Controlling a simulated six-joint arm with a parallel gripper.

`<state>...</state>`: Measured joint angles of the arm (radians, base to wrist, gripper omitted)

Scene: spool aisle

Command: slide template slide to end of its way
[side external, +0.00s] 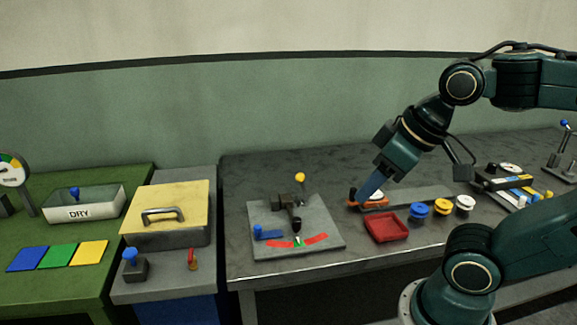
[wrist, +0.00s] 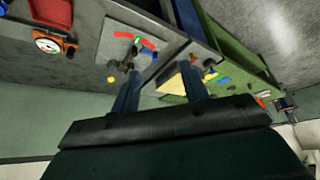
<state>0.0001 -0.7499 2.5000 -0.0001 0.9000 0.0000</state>
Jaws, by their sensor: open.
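An orange piece with dark parts, which looks like the template slide (side external: 377,201), is at the left end of a long flat grey track (side external: 425,194) in the side view. The wrist view shows an orange piece with a round white face (wrist: 52,43) at the upper left, outside the fingers. My gripper (side external: 366,192) is low over the left end of the track, and its blue fingers partly cover the slide. In the wrist view my gripper (wrist: 158,84) is open with two blue fingers apart and nothing held between them. Whether a finger touches the slide I cannot tell.
A red tray (side external: 387,228) and blue, yellow and white spools (side external: 442,207) stand in front of the track. A grey plate with a lever and a red-green scale (side external: 275,213) lies to the left. A dark device (side external: 497,177) is at the right.

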